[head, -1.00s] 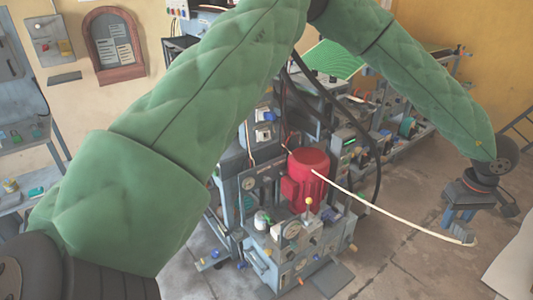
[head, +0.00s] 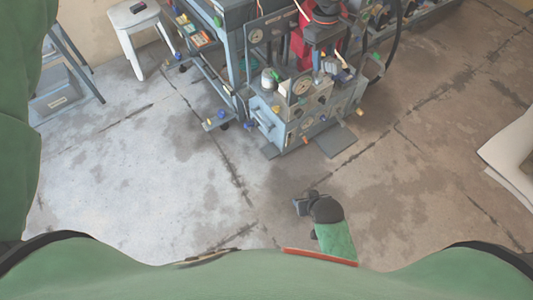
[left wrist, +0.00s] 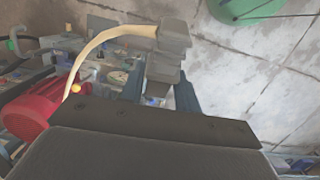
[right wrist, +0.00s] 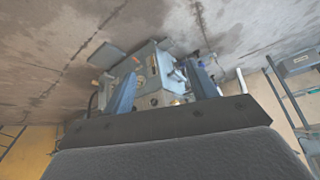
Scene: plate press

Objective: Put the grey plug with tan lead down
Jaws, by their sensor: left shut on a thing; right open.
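The grey plug (left wrist: 173,42) is between the fingers of my left gripper (left wrist: 160,88) in the left wrist view. Its tan lead (left wrist: 112,38) bends from the plug to the left and down past the red motor. My left gripper is shut on the plug. My right gripper (head: 300,206) is low over the floor in the head view. In the right wrist view its fingers (right wrist: 162,88) are apart with nothing between them.
The grey-blue machine (head: 285,128) with gauges and knobs stands at the top centre, with the red motor (head: 300,45) on it. The floor in front is clear.

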